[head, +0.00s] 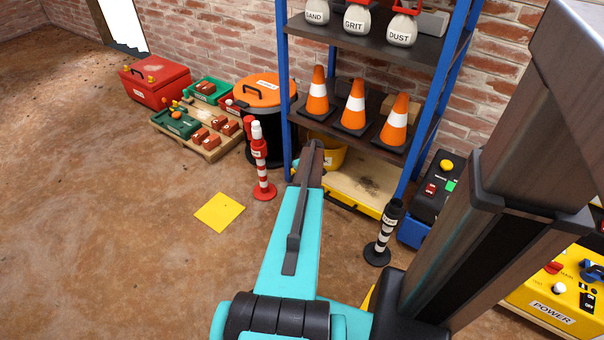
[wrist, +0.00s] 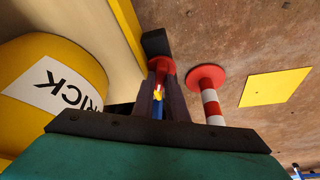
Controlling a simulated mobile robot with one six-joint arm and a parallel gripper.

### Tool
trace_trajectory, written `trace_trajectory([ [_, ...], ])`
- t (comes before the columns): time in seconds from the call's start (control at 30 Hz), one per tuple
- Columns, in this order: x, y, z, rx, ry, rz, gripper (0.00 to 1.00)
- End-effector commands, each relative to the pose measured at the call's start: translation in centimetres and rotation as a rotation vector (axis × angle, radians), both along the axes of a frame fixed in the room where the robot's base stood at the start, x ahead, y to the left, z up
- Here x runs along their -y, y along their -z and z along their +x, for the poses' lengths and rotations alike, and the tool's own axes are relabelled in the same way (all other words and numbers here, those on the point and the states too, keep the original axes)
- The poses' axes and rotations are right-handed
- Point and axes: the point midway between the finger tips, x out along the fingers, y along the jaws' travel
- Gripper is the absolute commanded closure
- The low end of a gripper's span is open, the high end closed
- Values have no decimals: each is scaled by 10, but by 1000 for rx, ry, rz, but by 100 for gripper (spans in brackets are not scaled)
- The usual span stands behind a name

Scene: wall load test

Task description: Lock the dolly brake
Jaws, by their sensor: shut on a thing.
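The yellow-edged dolly (head: 345,196) sits under the shelf, with a pale deck that bears a yellow bucket (head: 329,158). In the wrist view the dolly's yellow edge (wrist: 127,28) runs beside my gripper (wrist: 160,100), and the bucket, lettered BRICK (wrist: 55,65), is at left. My fingers are shut on a small red-ended part (wrist: 162,66) at the dolly's corner, seemingly the brake lever. Some blue and yellow shows between the fingers. A dark block (wrist: 156,42) lies just beyond it. In the head view my arm hides the fingertips.
A red-and-white post (head: 262,165) stands left of my gripper, and a black-and-white post (head: 383,235) stands to the right. A flat yellow square (head: 219,212) lies on the open floor. Blue shelf uprights (head: 284,80) rise close by, with orange cones (head: 355,105) on the shelf.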

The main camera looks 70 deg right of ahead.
Motion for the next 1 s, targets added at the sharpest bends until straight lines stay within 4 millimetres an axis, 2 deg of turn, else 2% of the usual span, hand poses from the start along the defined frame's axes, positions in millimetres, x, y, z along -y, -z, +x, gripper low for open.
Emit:
trace_trajectory([
  [0.57, 0, 1, -4, -6, -32, 1, 100],
  [0.6, 0, 1, -4, -6, -32, 0, 82],
  [0.7, 0, 0, -3, -5, -32, 0, 69],
  [1.0, 0, 0, -2, -2, -32, 0, 69],
])
